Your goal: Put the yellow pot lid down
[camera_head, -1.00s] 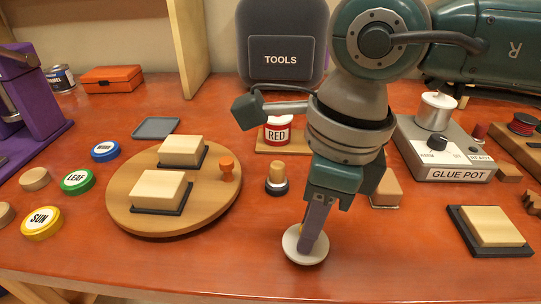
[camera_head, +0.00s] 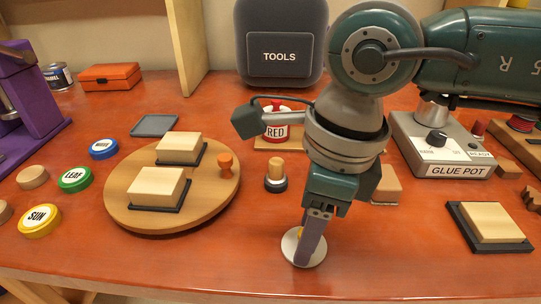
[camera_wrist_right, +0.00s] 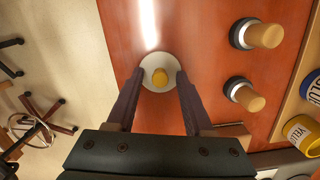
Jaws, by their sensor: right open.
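The yellow pot lid is a pale disc (camera_head: 291,247) with a small yellow knob. It lies flat on the red-brown bench near the front edge. In the right wrist view the lid (camera_wrist_right: 147,62) shows its yellow knob (camera_wrist_right: 159,77) between the fingers. My right gripper (camera_head: 306,246) points down over the lid. In the right wrist view the gripper (camera_wrist_right: 158,84) is open, with one finger on each side of the knob and gaps between. The yellow pot (camera_wrist_right: 301,133) stands at the right of that view. My left gripper is not in view.
A round wooden board (camera_head: 122,216) with two block stacks is left of the lid. A dark-based wooden peg (camera_head: 275,172) and the red pot (camera_head: 290,130) stand behind it. The glue pot (camera_head: 445,155) is at the right. Bench to the lid's left and right is clear.

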